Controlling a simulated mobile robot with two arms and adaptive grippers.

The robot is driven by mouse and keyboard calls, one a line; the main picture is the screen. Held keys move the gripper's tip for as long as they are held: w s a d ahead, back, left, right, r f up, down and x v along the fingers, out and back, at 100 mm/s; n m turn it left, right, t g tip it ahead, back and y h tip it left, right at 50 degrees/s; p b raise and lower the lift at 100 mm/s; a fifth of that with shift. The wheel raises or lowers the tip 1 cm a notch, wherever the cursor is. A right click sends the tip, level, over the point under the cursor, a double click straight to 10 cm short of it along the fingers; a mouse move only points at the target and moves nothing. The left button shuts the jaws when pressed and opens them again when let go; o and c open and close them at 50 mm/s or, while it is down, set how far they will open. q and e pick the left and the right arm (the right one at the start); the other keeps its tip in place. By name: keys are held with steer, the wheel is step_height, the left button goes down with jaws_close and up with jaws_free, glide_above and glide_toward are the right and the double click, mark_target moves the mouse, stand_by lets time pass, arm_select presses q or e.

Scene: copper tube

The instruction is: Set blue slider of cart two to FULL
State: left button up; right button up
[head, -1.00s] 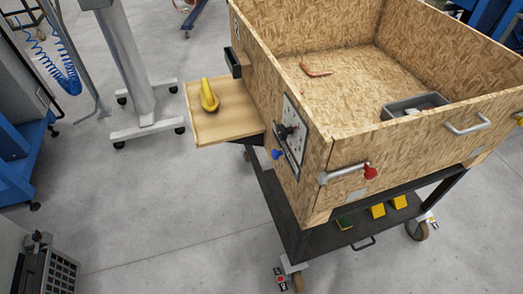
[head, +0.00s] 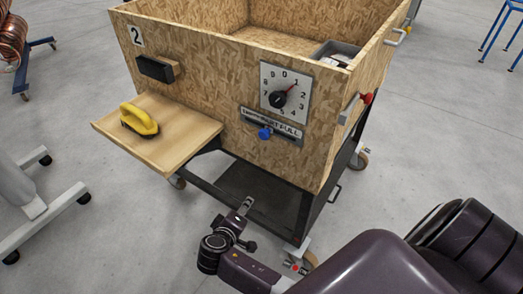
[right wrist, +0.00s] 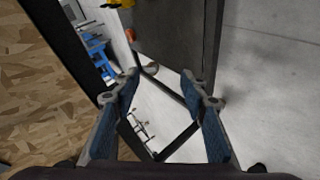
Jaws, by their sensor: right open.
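Cart two (head: 215,92) is a chipboard box on a dark frame, marked with a "2" in the head view. Its blue slider (head: 264,133) sits on a dark track below a label strip (head: 272,122) whose right end reads FULL. The blue knob is left of the track's middle. My right gripper (head: 246,224) is below and in front of the slider, apart from it. The right wrist view shows its two blue-padded fingers (right wrist: 157,90) spread, with nothing between them. The slider cannot be made out there. My left gripper is not in view.
A wooden side shelf (head: 170,143) with a yellow-handled tool (head: 139,121) juts out at left. A red-tipped handle (head: 367,98) is around the right corner. Open floor lies in front.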

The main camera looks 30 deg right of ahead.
step_height(320, 180, up, 15)
steer(key=w+d+m+t+h+b, duration=0.1)
steer(key=w+d+m+h+b, duration=0.1)
steer(key=w+m+h, duration=0.15)
steer(key=m+g+h+b, duration=0.2)
steer(key=m+h, duration=0.3)
steer(key=m, duration=0.2)
glide_toward(263, 137)
steer(key=x, duration=0.4)
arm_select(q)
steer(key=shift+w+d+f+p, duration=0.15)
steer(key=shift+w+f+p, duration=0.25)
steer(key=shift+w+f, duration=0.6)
arm_select(e)
steer(key=x, duration=0.6)
steer(key=shift+w+d, duration=0.2)
steer(key=shift+d, duration=0.1)
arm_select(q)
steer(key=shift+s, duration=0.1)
arm_select(e)
steer(key=shift+c, duration=0.4)
steer(key=shift+t, duration=0.3)
jaws_close()
